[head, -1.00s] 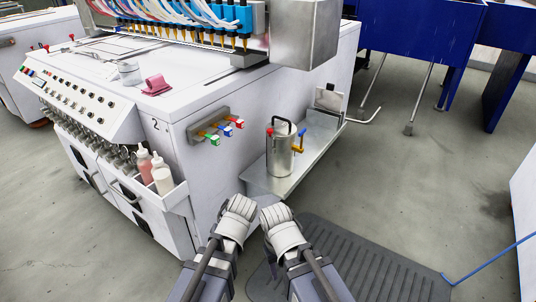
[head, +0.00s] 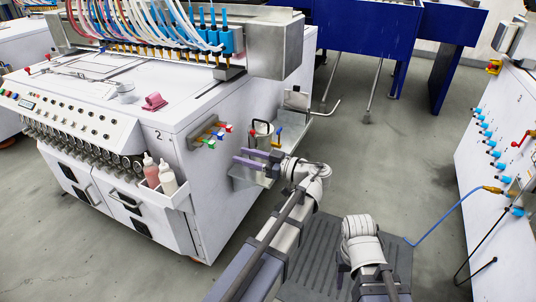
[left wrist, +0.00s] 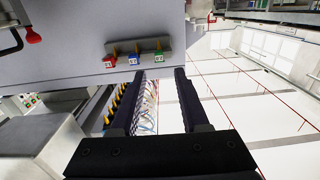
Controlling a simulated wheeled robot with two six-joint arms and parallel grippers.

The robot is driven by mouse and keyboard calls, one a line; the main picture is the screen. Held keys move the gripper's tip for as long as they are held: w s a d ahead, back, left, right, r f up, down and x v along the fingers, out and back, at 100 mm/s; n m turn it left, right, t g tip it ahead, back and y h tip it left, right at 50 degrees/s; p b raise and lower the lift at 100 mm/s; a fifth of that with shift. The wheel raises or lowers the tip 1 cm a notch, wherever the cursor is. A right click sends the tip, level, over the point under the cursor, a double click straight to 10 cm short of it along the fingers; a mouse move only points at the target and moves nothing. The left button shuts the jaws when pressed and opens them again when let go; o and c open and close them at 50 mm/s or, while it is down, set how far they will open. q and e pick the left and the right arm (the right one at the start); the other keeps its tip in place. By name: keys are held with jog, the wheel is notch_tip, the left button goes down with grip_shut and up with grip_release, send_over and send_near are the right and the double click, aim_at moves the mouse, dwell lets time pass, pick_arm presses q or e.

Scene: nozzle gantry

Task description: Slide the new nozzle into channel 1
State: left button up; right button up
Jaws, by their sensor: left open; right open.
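A rack (head: 207,130) on the white machine's side panel carries small nozzle-like pieces with red, blue and green tags. The left wrist view shows the rack (left wrist: 140,47) close, beyond the fingertips, with its gold pieces above the tags. I cannot tell which piece is the new nozzle. A row of gold nozzles (head: 190,55) hangs under the gantry; channel 1 cannot be picked out. My left gripper (head: 240,156) is open and empty, right of and below the rack, its fingers pointing left. It also shows in the left wrist view (left wrist: 158,74). My right gripper's fingers are hidden behind its wrist.
A metal can (head: 262,135) stands on the side shelf (head: 290,133), just behind my left gripper. Two bottles (head: 158,173) sit in a holder on the machine's front corner. A blue hose (head: 440,220) runs to the white cabinet (head: 480,160) at right.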

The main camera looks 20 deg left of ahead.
aim_at(215, 144)
pick_arm(q)
jog(key=shift+w+a+r, duration=0.1)
jog(key=shift+w+a, duration=0.05)
jog(key=shift+a, duration=1.45)
jog(key=shift+w+a+r, duration=0.1)
jog(key=shift+w+a, duration=0.1)
jog(key=shift+a, duration=1.4)
jog(key=shift+w+a, duration=0.15)
jog(key=shift+a, duration=1.45)
jog(key=shift+c, duration=0.3)
grip_shut()
jog(key=shift+r, duration=0.25)
jog(key=shift+d, duration=0.15)
jog(key=d, duration=0.6)
jog(key=shift+s, duration=0.3)
